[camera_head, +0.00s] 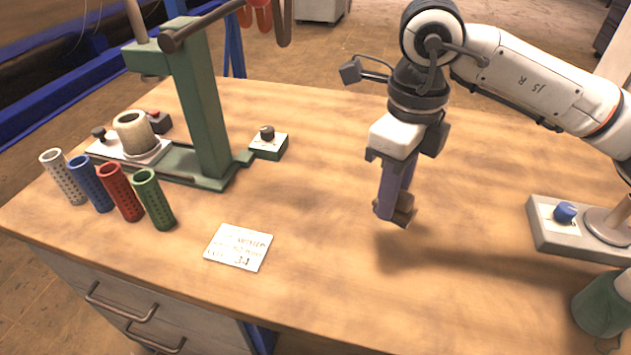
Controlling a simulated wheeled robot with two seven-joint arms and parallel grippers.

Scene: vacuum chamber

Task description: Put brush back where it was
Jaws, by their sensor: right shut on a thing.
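My right gripper (396,206) hangs fingers-down above the right-centre of the wooden table, apart from the things standing there. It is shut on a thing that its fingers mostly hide. A purple-blue finger and a brown piece show at the tips. The held thing is too small and covered to tell clearly whether it is the brush. No brush shows plainly elsewhere on the table. My left gripper is not in view.
White, blue, red (120,191) and green (154,199) perforated tubes stand at the left beside a green press stand (203,110). A printed card (239,247) lies front-centre. A blue-knobbed box (566,227) and a green bottle (600,305) are at right. The table's middle is clear.

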